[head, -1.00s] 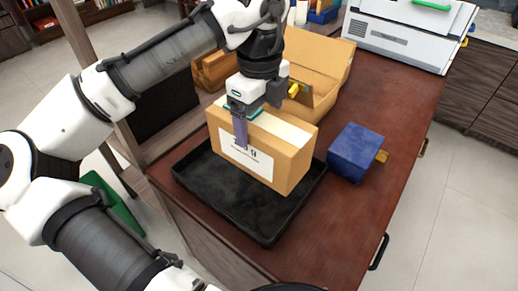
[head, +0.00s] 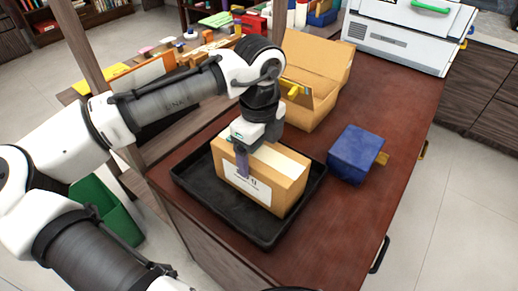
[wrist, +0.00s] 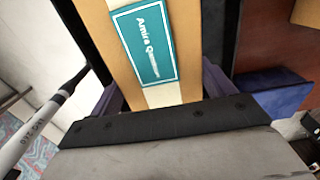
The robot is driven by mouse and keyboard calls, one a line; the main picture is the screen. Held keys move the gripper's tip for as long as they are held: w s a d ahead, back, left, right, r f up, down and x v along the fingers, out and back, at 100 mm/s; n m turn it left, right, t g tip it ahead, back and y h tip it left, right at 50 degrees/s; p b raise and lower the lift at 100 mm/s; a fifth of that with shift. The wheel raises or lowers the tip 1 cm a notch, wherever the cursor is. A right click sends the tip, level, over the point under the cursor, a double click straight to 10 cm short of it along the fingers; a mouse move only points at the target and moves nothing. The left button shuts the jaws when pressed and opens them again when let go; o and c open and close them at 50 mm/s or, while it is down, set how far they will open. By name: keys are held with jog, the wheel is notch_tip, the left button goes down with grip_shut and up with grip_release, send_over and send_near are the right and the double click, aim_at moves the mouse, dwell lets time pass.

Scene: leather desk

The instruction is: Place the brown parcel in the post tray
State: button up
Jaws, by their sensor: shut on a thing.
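The brown parcel (head: 262,178) is a cardboard box with a pale tape strip on top and a white label on its front side. In the wrist view the parcel (wrist: 172,98) shows a teal name label. The post tray (head: 203,200) is a shallow black tray on the desk. The parcel stands upright within the tray's rim; its lower edge looks at or very near the tray floor, but I cannot tell if it touches. My gripper (head: 250,155) is shut on the parcel from above, fingers on its two long sides. The far finger is mostly hidden.
A blue box (head: 352,153) with a tan tab stands right of the tray. An open cardboard box (head: 318,62) stands behind it. A white printer (head: 400,32) is at the back right. The desk (head: 330,225) is clear at the front right.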

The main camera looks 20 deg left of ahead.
jog(key=o, duration=1.6)
notch_tip(320, 180, up, 12)
jog(key=shift+r, duration=0.1)
